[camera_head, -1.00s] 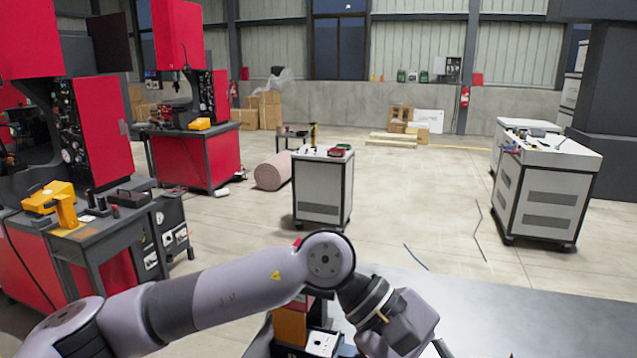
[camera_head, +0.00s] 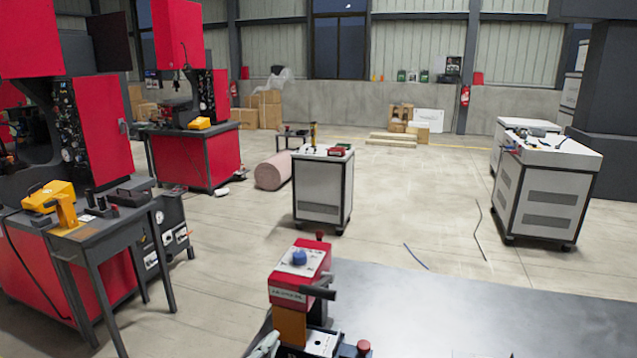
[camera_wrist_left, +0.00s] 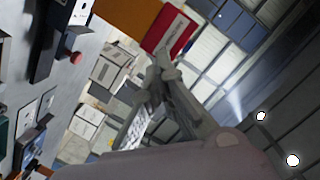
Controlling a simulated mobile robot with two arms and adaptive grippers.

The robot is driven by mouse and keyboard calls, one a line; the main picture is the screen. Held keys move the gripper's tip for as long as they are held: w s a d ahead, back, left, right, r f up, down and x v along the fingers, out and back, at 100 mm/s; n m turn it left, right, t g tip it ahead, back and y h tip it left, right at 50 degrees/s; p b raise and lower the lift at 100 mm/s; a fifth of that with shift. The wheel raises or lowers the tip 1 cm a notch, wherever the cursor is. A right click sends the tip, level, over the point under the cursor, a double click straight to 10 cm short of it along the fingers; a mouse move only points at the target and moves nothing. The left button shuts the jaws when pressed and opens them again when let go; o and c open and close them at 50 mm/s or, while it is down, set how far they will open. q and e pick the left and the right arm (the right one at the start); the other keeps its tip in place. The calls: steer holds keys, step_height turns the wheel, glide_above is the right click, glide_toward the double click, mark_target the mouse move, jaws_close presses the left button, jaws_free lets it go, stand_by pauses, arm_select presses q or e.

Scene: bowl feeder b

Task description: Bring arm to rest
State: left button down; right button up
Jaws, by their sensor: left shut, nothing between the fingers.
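My left arm has almost left the head view; only a grey tip of my left gripper (camera_head: 265,345) shows at the bottom edge. It is left of the feeder machine's orange column (camera_head: 290,326). In the left wrist view my left gripper (camera_wrist_left: 163,58) is shut, with nothing between its fingers. Behind it in that view are the red housing (camera_wrist_left: 172,32) and orange part (camera_wrist_left: 128,14) of the machine. The red housing also shows in the head view (camera_head: 310,262), with a blue knob (camera_head: 299,257) on top. My right gripper is not in view.
The grey tabletop (camera_head: 450,310) right of the machine is bare in the head view. A red knob (camera_head: 363,347) stands at its front edge. Beyond are a white cabinet (camera_head: 322,188), a larger white cart (camera_head: 546,190) and a dark bench (camera_head: 110,222) at left. Open floor lies between.

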arm_select(q)
steer(key=s+a+f+n+g+y, duration=0.1)
steer(key=s+a+f+n+g, duration=0.3)
steer(key=f, duration=0.3)
steer(key=s+a+f+n+g+y, duration=0.1)
steer(key=s+a+f+g+y, duration=0.1)
steer(key=s+a+f, duration=0.4)
steer(key=s+a+f+n+g, duration=0.1)
steer(key=s+f+n+g, duration=0.15)
steer(key=s+f, duration=0.4)
steer(key=s+a+f+n+g, duration=0.1)
steer(key=s+f+n+g, duration=0.2)
steer(key=s, duration=0.7)
step_height(320, 180, down, 24)
steer(key=m+g, duration=0.2)
steer(key=s+a+f+g, duration=0.1)
steer(key=s+a+f, duration=0.1)
steer(key=s+f, duration=1.5)
steer(key=shift+s+a+f, duration=0.25)
steer(key=shift+a+f, duration=0.15)
